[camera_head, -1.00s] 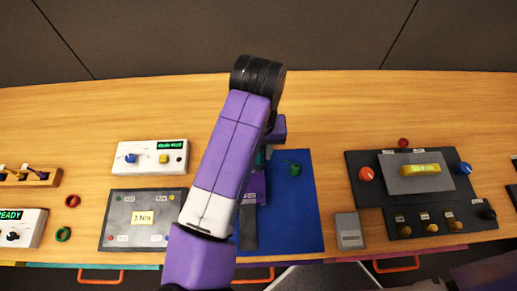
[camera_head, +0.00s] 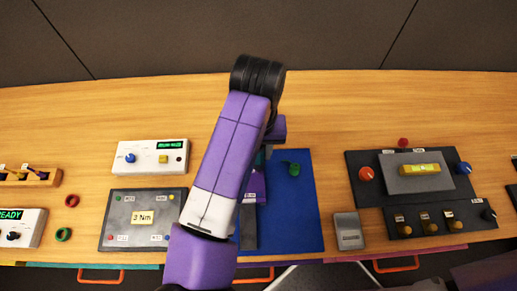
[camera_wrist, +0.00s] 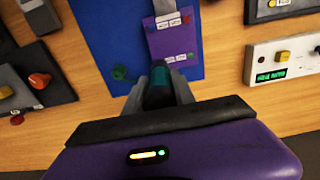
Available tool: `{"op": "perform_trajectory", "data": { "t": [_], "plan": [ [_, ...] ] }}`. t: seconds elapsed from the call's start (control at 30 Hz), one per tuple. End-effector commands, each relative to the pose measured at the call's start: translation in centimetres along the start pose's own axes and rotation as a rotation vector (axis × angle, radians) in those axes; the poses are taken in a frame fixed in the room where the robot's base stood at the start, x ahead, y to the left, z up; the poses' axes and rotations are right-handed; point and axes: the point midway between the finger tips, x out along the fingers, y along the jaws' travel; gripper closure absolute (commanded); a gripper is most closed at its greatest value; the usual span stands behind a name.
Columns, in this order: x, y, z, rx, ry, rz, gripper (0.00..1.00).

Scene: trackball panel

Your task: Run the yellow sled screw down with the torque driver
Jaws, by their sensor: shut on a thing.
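My gripper (camera_wrist: 160,88) is shut on a dark teal cylinder, the torque driver (camera_wrist: 160,75), in the wrist view. The driver points at the blue mat, near a purple block (camera_wrist: 173,38) with small white labels and a red dot. I cannot tell whether its tip touches anything. In the head view my arm hides the gripper and most of the purple block (camera_head: 256,187). I cannot make out the yellow sled screw for sure. A grey plate (camera_head: 118,222) marked 3 Nm has a small yellow dot at its upper right.
A white box with a green display (camera_head: 150,155) stands left of my arm. A dark panel with knobs (camera_head: 362,195) and a grey box (camera_head: 349,231) are to the right. The back of the table is clear.

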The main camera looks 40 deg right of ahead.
Motion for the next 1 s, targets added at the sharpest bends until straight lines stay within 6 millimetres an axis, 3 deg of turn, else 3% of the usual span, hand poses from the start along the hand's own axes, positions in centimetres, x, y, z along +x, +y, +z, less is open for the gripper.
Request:
{"op": "perform_trajectory", "data": {
  "t": [0.3,1.0],
  "plan": [
    [-0.2,0.0,0.1,-0.001,-0.004,0.0,1.0],
    [-5.4,0.0,0.0,0.0,-0.001,0.001,1.0]
  ]
}}
